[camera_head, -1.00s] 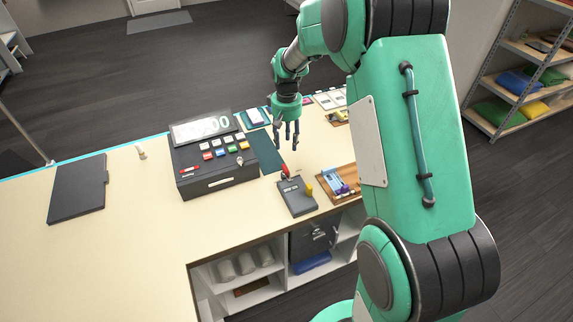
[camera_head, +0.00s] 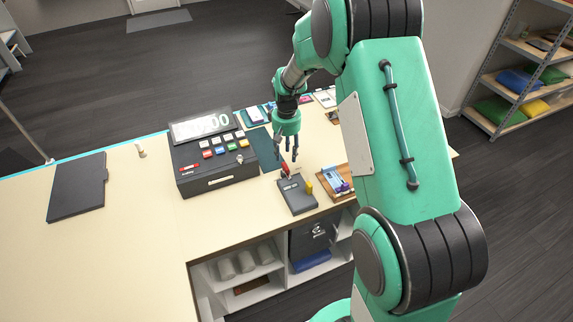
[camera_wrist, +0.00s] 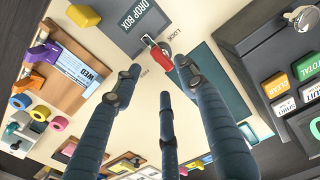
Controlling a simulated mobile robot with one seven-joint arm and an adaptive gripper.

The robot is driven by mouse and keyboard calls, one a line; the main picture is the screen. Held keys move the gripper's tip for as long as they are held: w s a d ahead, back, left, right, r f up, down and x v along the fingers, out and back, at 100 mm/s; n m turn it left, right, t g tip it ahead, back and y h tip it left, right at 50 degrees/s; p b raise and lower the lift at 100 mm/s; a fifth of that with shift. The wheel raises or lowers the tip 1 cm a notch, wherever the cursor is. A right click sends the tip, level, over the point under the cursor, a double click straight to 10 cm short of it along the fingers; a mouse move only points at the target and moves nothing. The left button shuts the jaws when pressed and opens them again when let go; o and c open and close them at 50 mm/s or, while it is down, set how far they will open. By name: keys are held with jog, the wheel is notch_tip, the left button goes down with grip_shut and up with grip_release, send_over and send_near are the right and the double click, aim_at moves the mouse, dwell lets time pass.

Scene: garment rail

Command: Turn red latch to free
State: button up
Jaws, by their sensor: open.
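The red latch (camera_head: 286,170) stands at the far edge of the grey drop box (camera_head: 297,197) on the counter. In the wrist view the red latch (camera_wrist: 166,75) lies between my fingertips, with a metal piece beside it. The word LOCK is printed on the counter nearby. My gripper (camera_head: 288,153) is open and empty, fingers pointing down just above the latch. In the wrist view my gripper (camera_wrist: 158,86) shows three spread dark fingers around the latch. I cannot tell whether any finger touches it.
A black cash register (camera_head: 215,165) stands close left of the box. A wooden tray (camera_head: 337,180) with a blue-and-white item is close right. The counter's left part is mostly clear, apart from a dark folder (camera_head: 77,187).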

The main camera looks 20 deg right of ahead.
aim_at(286, 165)
notch_tip(286, 165, down, 7)
jog(key=shift+r, duration=0.15)
jog(key=shift+c, duration=0.3)
grip_shut()
